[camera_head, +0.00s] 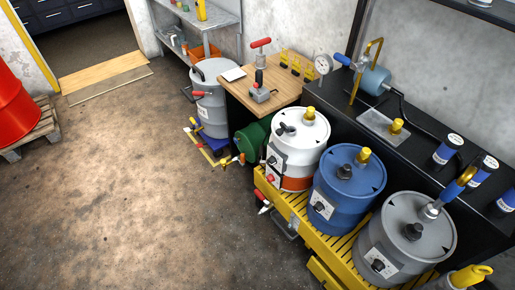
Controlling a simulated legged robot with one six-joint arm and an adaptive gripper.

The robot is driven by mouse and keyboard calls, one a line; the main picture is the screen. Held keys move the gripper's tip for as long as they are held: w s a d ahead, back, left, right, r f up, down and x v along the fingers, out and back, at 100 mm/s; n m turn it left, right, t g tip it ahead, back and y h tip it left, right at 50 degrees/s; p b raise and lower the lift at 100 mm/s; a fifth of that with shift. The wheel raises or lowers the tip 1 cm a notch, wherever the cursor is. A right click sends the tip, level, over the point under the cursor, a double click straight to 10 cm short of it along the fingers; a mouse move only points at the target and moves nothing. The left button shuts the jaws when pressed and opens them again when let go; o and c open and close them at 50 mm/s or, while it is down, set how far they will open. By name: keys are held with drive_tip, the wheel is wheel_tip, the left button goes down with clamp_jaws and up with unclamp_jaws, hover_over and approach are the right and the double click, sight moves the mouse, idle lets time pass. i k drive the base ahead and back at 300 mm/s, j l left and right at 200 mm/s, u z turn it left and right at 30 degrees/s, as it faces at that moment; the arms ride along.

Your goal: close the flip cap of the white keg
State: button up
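The white keg (310,158) with an orange lower band stands upright on the yellow slatted platform, right of the middle of the picture. A yellow cap (308,114) stands up at the back of its lid. A small dark and light fitting (285,130) sits on the left part of the lid. It is too small to tell whether this is the flip cap or whether a flap stands open. My gripper is not in view.
A blue drum (340,195) and a grey drum (400,245) stand close to the right on the yellow platform (310,232). A black counter (415,148) is behind. A green drum (250,141) lies to the left. The floor (150,170) at left is clear.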

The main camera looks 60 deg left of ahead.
sight(279, 131)
drive_tip(key=u, duration=0.45)
drive_tip(key=k+u, duration=0.1)
drive_tip(key=u, duration=0.4)
drive_tip(key=j+u, duration=0.1)
drive_tip(key=u, duration=0.35)
drive_tip(key=k+u, duration=0.1)
drive_tip(key=u, duration=0.4)
drive_tip(key=i+j+u, duration=0.3)
drive_tip(key=i, duration=0.15)
drive_tip(key=i+j+u, duration=0.15)
drive_tip(key=i+u, duration=0.5)
drive_tip(key=i, duration=0.3)
